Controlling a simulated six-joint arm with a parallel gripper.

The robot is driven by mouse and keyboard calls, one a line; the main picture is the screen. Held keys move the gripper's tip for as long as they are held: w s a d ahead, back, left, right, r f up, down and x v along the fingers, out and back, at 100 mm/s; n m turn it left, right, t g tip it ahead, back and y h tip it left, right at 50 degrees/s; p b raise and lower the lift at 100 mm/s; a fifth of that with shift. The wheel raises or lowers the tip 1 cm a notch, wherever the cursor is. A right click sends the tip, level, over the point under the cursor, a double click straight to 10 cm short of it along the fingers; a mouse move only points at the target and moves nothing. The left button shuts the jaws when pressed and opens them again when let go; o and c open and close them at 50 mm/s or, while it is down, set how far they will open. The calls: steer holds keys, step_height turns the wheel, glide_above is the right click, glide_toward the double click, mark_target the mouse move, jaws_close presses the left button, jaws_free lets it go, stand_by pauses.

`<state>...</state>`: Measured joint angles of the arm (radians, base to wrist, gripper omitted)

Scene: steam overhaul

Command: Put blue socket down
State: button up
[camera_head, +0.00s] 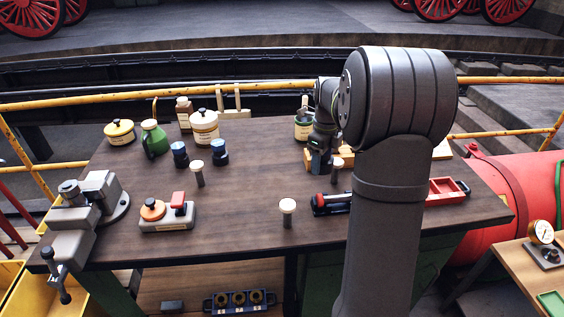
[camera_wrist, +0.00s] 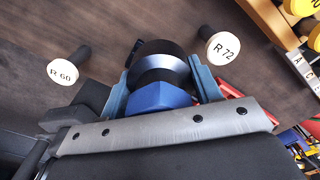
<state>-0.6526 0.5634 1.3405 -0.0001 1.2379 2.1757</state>
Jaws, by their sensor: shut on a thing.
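My gripper (camera_head: 319,165) is at the right half of the workbench, low over the top. In the wrist view its two blue-grey fingers (camera_wrist: 160,82) are shut on the blue socket (camera_wrist: 160,98), which has a blue hexagonal part and a dark round part with a grey band. In the head view the held socket is hard to tell from the fingers, and whether it touches the bench cannot be told. Two white-topped posts, marked R 60 (camera_wrist: 62,72) and R 72 (camera_wrist: 221,48), stand on either side of the socket in the wrist view.
Two dark blue sockets (camera_head: 219,153) stand left of centre on the bench (camera_head: 245,185). White-topped posts (camera_head: 288,206) stand about. A vise (camera_head: 85,205) is at the left, a red tray (camera_head: 445,190) at the right. Bottles and tins line the back.

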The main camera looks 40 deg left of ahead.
steer(key=w+a, duration=0.5)
steer(key=a, duration=0.7)
glide_above(265, 158)
steer(key=f, duration=0.1)
steer(key=shift+m, duration=0.3)
step_height(265, 158, down, 10)
steer(key=shift+s, duration=0.1)
steer(key=shift+f, duration=0.15)
steer(key=o, duration=1.4)
step_height(265, 158, up, 12)
